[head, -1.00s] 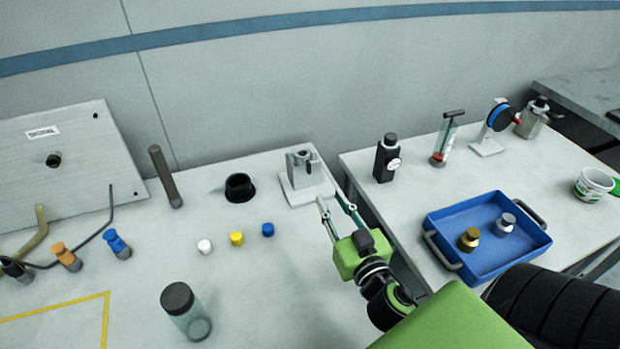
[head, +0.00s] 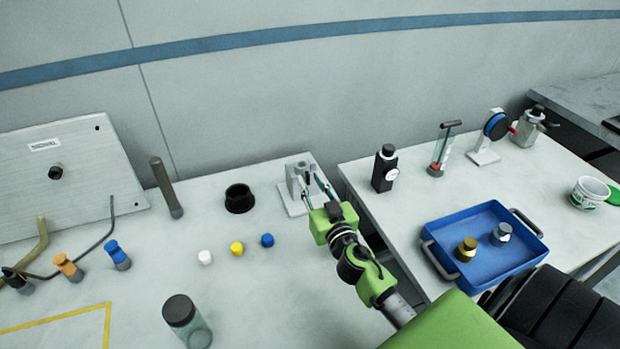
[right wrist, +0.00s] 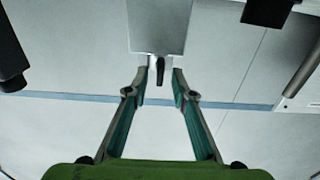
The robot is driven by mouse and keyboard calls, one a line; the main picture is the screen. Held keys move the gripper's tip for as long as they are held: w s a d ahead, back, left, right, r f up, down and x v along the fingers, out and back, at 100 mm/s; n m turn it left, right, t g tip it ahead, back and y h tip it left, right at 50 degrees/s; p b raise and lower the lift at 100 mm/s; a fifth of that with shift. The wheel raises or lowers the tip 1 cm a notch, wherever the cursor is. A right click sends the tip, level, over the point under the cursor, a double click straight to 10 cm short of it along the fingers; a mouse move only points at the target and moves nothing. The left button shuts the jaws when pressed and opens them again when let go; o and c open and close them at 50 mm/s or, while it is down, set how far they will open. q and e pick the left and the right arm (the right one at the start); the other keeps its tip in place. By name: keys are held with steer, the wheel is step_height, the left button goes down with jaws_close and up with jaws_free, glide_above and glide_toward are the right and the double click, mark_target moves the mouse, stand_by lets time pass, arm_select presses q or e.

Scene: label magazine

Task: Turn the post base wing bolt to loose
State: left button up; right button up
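The post base (head: 291,208) is a pale plate with a grey upright block at the back right of the left table. It also shows at the top of the right wrist view (right wrist: 158,28). The wing bolt (right wrist: 160,68) is a small dark piece on the block's side; in the head view my fingers partly cover it. My right gripper (head: 314,185) has its fingertips at the block. In the right wrist view its fingers (right wrist: 159,74) are open, one on each side of the wing bolt, with a gap visible around it. My left gripper is out of view.
A black ring cup (head: 239,199) and a dark rod (head: 166,188) stand left of the post base. White, yellow and blue caps (head: 267,240) lie in front.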

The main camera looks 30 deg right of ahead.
steer(key=shift+w+d, duration=0.15)
steer(key=shift+w, duration=0.4)
jaws_close()
